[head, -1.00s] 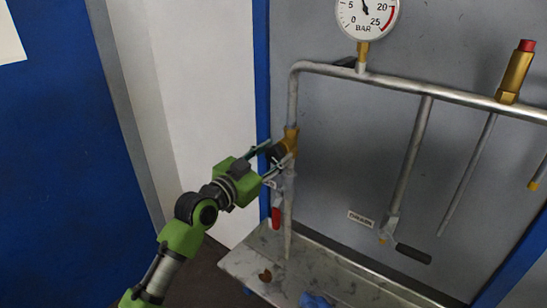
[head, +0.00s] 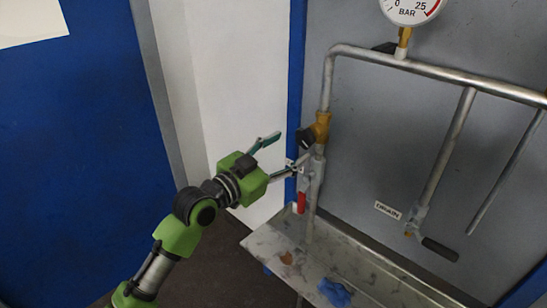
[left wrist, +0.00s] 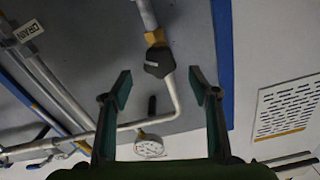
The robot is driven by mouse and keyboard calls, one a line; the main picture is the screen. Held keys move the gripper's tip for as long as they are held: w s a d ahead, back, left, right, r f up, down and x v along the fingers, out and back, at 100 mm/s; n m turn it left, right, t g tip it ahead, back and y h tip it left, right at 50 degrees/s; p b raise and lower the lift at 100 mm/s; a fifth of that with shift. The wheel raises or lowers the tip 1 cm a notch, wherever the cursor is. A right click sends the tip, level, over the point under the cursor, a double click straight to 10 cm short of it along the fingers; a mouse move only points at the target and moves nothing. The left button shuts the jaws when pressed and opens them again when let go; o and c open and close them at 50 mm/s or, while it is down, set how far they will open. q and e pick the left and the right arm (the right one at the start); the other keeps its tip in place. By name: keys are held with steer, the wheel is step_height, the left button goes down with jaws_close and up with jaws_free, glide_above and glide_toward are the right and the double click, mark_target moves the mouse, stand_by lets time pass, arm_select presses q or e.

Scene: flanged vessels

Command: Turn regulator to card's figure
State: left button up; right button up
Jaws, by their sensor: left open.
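The regulator is a brass fitting (head: 322,127) with a black knob (head: 306,137), on the vertical pipe at the left end of the pipework. My left gripper (head: 284,152) is open and empty, just left of the knob. In the left wrist view the knob (left wrist: 159,62) lies ahead of the gap between the open fingers (left wrist: 160,84), apart from them. The pressure gauge (head: 410,10) is cut off at the top, its needle hidden; it shows small in the wrist view (left wrist: 149,147). A white sheet (head: 28,20), perhaps the card, is cut off at upper left; no figure is legible.
A red-handled valve (head: 301,203) hangs below the regulator. A DRAIN label (head: 387,210) and a black lever (head: 440,249) are at right. A stained tray (head: 270,241) with a blue cloth (head: 335,292) lies below. The white wall (head: 225,95) left of the pipe is clear.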

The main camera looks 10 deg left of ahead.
arm_select(q)
steer(key=v, duration=0.5)
steer(key=w+a+f+n+g+y, duration=0.1)
steer(key=w+a+f+n+y, duration=0.2)
steer(key=f, duration=0.9)
steer(key=a+f+n+g+y, duration=0.15)
steer(key=a+f, duration=0.35)
steer(key=f, duration=0.7)
steer(key=s+a+f+n+g+y, duration=0.1)
steer(key=s+a+f+y, duration=0.3)
steer(key=f, duration=0.8)
steer(key=s+a+f+n+g, duration=0.15)
steer(key=s+f, duration=0.45)
steer(key=f, duration=0.6)
steer(key=s+a+f+g+y, duration=0.1)
steer(key=s+f+g, duration=0.1)
steer(key=s+f, duration=0.65)
steer(key=s+a+f+g, duration=0.2)
steer(key=s+f, duration=0.6)
steer(key=s, duration=0.2)
steer(key=s+f+g, duration=0.2)
steer(key=s+f, duration=0.2)
steer(key=s, duration=0.9)
steer(key=s+f+g+y, duration=0.1)
steer(key=s+f, duration=0.4)
steer(key=s, duration=0.9)
steer(key=shift+s+f+n+g, duration=0.2)
steer(key=shift+s+n+g, duration=0.15)
steer(key=shift+g, duration=0.45)
